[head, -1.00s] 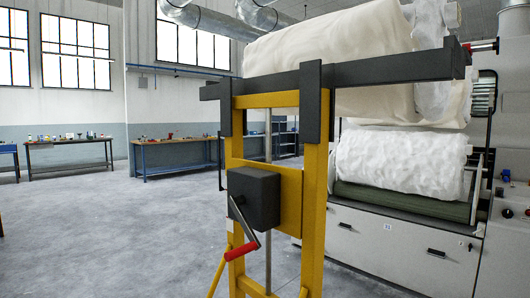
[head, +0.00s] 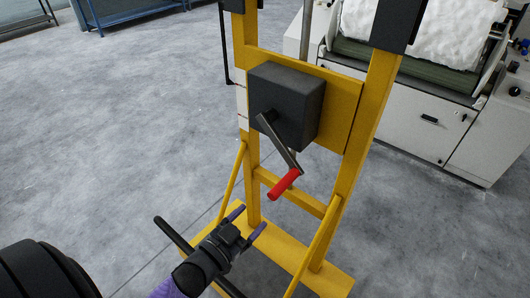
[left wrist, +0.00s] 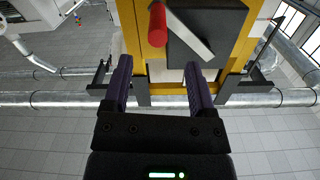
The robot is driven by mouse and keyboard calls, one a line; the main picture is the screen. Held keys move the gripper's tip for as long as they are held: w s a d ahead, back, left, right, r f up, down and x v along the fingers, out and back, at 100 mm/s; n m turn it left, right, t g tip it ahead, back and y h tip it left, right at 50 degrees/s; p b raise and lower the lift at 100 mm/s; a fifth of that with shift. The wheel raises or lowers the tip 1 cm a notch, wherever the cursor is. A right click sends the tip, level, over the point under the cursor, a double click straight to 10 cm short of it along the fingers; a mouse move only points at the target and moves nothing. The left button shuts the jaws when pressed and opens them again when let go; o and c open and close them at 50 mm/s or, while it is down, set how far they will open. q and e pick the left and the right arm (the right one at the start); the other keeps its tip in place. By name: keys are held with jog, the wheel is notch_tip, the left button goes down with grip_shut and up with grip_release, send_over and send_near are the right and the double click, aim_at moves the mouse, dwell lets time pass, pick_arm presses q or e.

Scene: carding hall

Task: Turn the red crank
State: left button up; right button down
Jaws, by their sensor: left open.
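The red crank handle (head: 284,184) sits at the lower end of a grey metal arm (head: 278,143), which comes out of a dark box (head: 287,105) on a yellow frame (head: 371,105). The arm slants down to the right. My left gripper (head: 249,221) is open and empty, below and left of the red handle and apart from it. In the left wrist view the red handle (left wrist: 157,25) shows beyond and above the gap between the open fingers (left wrist: 159,87). My right gripper is not in view.
The yellow frame's foot (head: 330,277) and a black bar (head: 174,235) are close to my left gripper. A white machine (head: 405,117) with a fleecy roll stands behind the frame at right. Bare grey floor (head: 110,130) lies open to the left.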

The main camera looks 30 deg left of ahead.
aim_at(278, 191)
pick_arm(q)
jog(key=w, duration=0.3)
jog(key=w+d+b, duration=0.1)
jog(key=w, duration=0.4)
jog(key=shift+w+d+r+b, duration=0.3)
jog(key=shift+w+r+b, duration=0.05)
jog(key=shift+w+b, duration=0.05)
jog(key=shift+w+d, duration=0.1)
jog(key=shift+w, duration=0.45)
jog(key=shift+r, duration=0.1)
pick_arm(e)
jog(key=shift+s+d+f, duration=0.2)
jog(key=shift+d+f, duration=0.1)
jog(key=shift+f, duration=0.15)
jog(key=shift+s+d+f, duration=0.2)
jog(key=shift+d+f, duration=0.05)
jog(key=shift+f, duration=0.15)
pick_arm(q)
jog(key=c, duration=0.5)
grip_shut()
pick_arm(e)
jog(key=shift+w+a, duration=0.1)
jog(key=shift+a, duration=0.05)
